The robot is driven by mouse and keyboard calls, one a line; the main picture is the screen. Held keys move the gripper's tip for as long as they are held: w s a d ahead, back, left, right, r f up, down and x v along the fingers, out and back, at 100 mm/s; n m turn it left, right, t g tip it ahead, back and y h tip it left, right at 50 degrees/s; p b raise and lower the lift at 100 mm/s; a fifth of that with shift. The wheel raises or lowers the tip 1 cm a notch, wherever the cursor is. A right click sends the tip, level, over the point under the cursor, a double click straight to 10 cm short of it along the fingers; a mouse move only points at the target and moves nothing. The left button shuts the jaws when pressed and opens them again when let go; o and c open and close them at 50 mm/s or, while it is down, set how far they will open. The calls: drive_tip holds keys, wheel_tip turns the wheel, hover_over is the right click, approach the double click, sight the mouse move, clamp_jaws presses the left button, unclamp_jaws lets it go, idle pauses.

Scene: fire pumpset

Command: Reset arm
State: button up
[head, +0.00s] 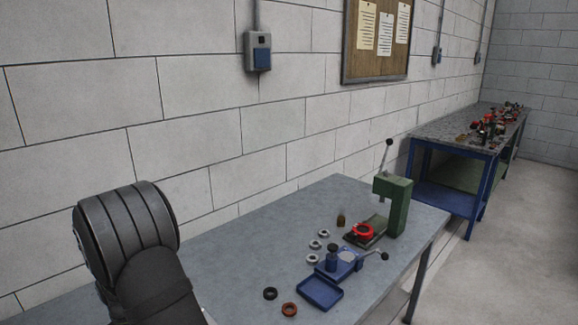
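Part of my arm, dark grey and ribbed, shows at the lower left of the head view. My gripper is out of the picture, so its state does not show. The grey table (236,252) extends to the right of the arm. On it stands a green press (396,205) with a lever and a dark base. A red ring-shaped part (363,231) sits at the press base. In front of the press is a blue fixture (341,265) with a lever, and a blue tray (320,293) adjoins it.
Several metal rings (315,244) lie left of the blue fixture. A black ring (270,293) and a brown ring (289,309) lie near the front. A small brown piece (341,220) stands behind. A blue-legged bench (450,133) with clutter is at the back right. The table's left part is clear.

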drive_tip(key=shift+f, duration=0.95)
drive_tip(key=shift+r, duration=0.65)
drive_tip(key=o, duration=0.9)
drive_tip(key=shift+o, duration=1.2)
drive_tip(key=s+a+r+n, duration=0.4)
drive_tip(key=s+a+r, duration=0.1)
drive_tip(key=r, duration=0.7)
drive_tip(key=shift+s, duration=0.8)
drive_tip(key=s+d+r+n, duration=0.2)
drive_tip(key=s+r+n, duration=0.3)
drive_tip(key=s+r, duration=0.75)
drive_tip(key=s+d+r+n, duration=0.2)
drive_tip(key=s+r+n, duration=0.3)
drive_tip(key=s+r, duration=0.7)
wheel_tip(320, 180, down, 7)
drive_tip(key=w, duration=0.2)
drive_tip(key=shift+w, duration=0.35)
